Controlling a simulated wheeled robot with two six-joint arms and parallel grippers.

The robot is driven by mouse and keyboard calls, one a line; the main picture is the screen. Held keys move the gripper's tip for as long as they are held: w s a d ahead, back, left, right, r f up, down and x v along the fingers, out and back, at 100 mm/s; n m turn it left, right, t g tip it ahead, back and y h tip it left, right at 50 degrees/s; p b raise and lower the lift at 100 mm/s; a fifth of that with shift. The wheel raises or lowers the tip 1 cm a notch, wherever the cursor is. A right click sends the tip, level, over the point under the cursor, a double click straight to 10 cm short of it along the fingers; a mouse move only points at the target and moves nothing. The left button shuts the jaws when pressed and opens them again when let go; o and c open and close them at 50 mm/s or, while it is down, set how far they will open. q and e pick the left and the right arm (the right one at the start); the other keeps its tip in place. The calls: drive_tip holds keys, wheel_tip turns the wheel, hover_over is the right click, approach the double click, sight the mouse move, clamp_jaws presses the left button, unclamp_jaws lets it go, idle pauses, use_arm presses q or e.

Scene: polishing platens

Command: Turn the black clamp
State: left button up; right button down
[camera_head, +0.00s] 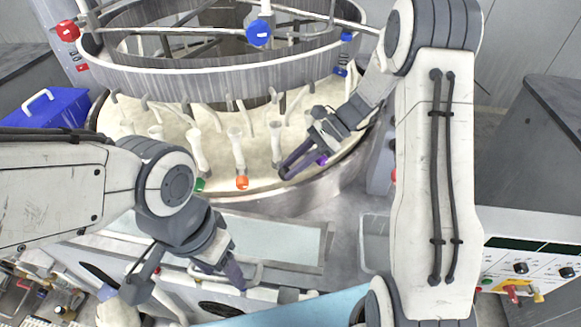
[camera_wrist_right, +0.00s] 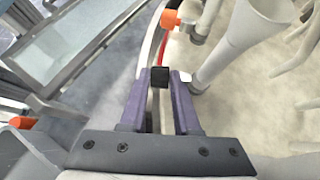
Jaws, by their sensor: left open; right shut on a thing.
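The black clamp (camera_wrist_right: 160,77) is a small dark block seen between the two purple fingertips of my right gripper (camera_wrist_right: 161,84) in the right wrist view. The right gripper is shut on it, beside a pale funnel-topped tube (camera_wrist_right: 228,45). In the head view my right gripper (camera_head: 303,168) is at the front right rim of the round basin, and I cannot make out the clamp there. My left gripper (camera_head: 232,278) is open and apart from the clamp, pointing down over the front ledge.
The pale basin (camera_head: 140,120) holds several hanging tubes, with an orange clamp (camera_head: 242,182) and a green clamp (camera_head: 200,185) to the left of the right gripper. A grey ring (camera_head: 200,75) stands above. A blue bin (camera_head: 55,108) is at left, a control panel (camera_head: 530,268) at right.

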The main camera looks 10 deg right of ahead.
drive_tip(key=shift+d+y, duration=0.1)
drive_tip(key=shift+y, duration=0.4)
drive_tip(key=c, duration=0.6)
unclamp_jaws()
drive_tip(key=shift+c, duration=0.2)
drive_tip(key=shift+f, duration=0.1)
drive_tip(key=s+d+r+b, duration=0.5)
drive_tip(key=s+d+r, duration=0.2)
drive_tip(key=r, duration=0.4)
drive_tip(key=shift+s+d, duration=0.35)
drive_tip(key=shift+d, duration=0.5)
